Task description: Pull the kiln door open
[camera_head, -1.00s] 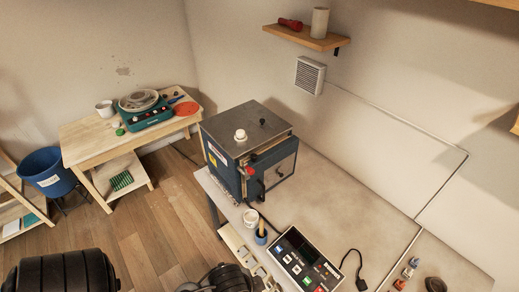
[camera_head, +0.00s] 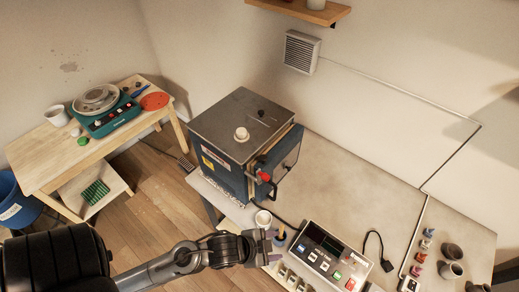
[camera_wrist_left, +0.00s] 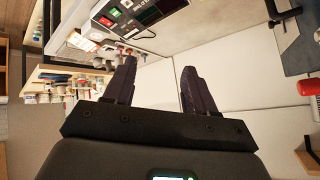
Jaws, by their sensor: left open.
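The kiln (camera_head: 244,140) is a blue box with a grey metal top, standing on the worktable. Its door (camera_head: 285,156) is on the right-hand side and looks shut. A black handle (camera_head: 268,187) with a red part (camera_head: 264,176) sits at the door's near edge. My left gripper (camera_head: 275,247) is in front of the table's near edge, below the kiln and apart from the handle. In the left wrist view its two fingers (camera_wrist_left: 156,84) are spread with nothing between them. The kiln shows only in part at that view's right edge. My right gripper is not in view.
A control box (camera_head: 326,256) with buttons lies right of my left gripper. The table (camera_head: 365,190) behind the control box is mostly clear.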

